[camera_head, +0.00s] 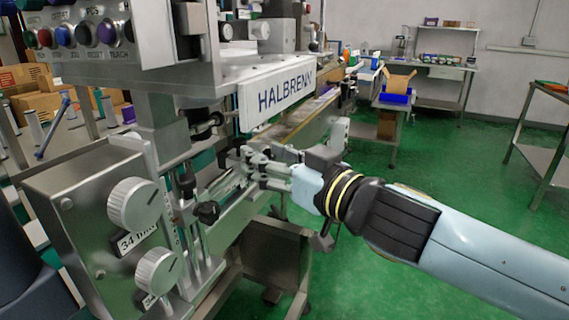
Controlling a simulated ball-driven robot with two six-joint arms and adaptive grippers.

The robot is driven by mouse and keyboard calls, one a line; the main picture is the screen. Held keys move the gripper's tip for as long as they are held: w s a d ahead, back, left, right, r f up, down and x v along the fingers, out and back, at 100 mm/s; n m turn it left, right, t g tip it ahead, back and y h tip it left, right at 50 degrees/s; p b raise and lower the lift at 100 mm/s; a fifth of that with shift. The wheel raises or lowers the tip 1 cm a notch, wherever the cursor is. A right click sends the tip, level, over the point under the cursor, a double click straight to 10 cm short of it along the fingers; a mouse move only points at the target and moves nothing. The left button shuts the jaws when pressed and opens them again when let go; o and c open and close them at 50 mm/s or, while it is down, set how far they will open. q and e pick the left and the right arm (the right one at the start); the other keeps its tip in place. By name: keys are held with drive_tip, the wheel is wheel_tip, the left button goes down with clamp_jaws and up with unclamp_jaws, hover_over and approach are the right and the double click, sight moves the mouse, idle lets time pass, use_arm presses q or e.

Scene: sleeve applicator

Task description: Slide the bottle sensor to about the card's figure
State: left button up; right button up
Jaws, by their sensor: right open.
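My right gripper (247,165) reaches in from the right to the front of the sleeve applicator (95,190), just below the HALBRENN plate (285,92). Its fingers are open, among the small metal rods and brackets there. A black knob (207,212) sits below and left of the fingers, apart from them. I cannot tell which small part is the bottle sensor; the fingers and brackets overlap in the picture. I make out no card with a readable figure. My left gripper is out of view.
Two large silver dials, an upper (135,205) and a lower (158,271), stand out from the machine's front. A button panel (85,35) overhangs at upper left. A conveyor (310,115) runs away behind the plate. Green floor (400,285) is clear around my right arm.

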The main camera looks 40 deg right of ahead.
drive_tip(key=s, duration=0.4)
idle(0.6)
